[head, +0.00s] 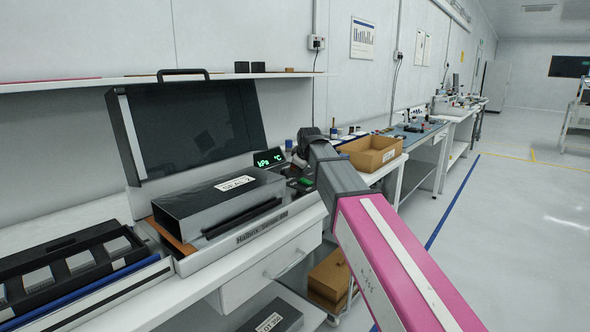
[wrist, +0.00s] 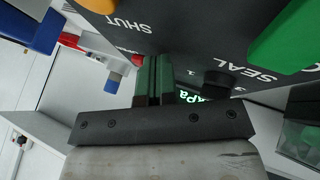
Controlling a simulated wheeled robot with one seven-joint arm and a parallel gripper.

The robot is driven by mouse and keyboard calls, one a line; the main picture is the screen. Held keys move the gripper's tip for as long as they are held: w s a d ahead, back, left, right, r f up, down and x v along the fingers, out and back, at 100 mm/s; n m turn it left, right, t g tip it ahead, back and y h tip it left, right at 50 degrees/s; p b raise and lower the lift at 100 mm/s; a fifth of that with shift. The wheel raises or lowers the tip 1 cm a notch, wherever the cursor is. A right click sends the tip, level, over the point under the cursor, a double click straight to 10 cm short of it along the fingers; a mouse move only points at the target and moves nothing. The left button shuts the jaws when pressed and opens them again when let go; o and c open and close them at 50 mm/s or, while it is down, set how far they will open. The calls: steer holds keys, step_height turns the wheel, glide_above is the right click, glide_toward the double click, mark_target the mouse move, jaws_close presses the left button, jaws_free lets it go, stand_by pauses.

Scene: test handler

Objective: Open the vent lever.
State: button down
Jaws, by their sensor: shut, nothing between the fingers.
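In the wrist view, my gripper (wrist: 152,68) is shut with nothing between its fingers. Its fingers point at a dark panel (wrist: 175,25) lettered SHUT and SEAL, seen upside down. A green handle-like part (wrist: 285,38) is beside SEAL, and a blue part (wrist: 32,24) is at the upper left. No VENT lettering shows, so I cannot tell which part is the vent lever. In the head view, my dark wrist is right of the handler's lit display (head: 270,158), near a small green part (head: 305,182); my fingers are hidden there.
The handler's smoky lid (head: 190,130) stands raised behind a dark labelled box (head: 220,200). A black tray (head: 70,262) lies at the left. A cardboard box (head: 372,153) is right of my wrist. The floor at the right is clear.

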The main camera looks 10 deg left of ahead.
mark_target(307, 171)
steer(key=w+n+y, duration=0.1)
steer(key=d+n+g+y, duration=0.1)
steer(key=n, duration=0.1)
steer(key=shift+w+d+n, duration=0.2)
steer(key=shift+w+n, duration=0.1)
steer(key=shift+w, duration=0.1)
steer(key=n, duration=0.1)
steer(key=w+n+g+y, duration=0.1)
steer(key=w+n+g, duration=0.1)
steer(key=n, duration=0.1)
steer(key=shift+d+y, duration=0.25)
steer(key=shift+y, duration=0.05)
steer(key=shift+w+d, duration=0.1)
steer(key=shift+w, duration=0.4)
steer(key=shift+s, duration=0.1)
steer(key=shift+s+a, duration=0.3)
steer(key=shift+a, duration=0.45)
